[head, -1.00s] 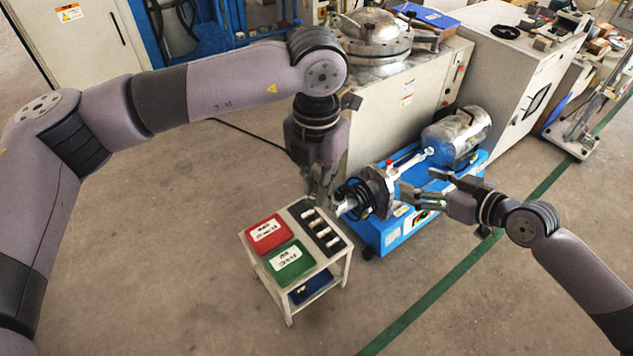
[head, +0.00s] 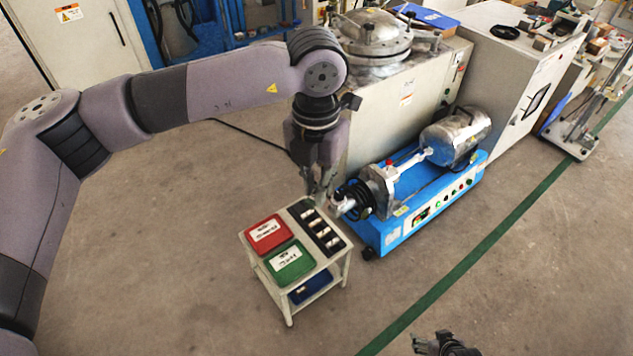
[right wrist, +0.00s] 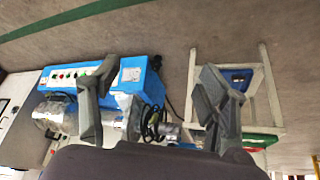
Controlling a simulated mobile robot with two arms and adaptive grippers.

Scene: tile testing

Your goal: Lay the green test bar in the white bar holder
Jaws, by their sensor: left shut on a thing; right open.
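My left gripper (head: 318,187) points down at the back edge of a small white cart (head: 289,308), beside a black rack (head: 335,249) that holds several pale bars. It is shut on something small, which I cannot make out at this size. I cannot pick out the green test bar or the white bar holder with certainty in either view. My right gripper (head: 430,344) is at the bottom edge of the head view, well away from the cart. In the right wrist view its two fingers (right wrist: 148,85) are spread apart with nothing between them.
A red tray (head: 265,231) and a green tray (head: 289,261) lie on the cart top, with a blue bin (head: 314,285) on its lower shelf. A blue-based motor rig (head: 410,222) stands close to the right. Open floor lies in front.

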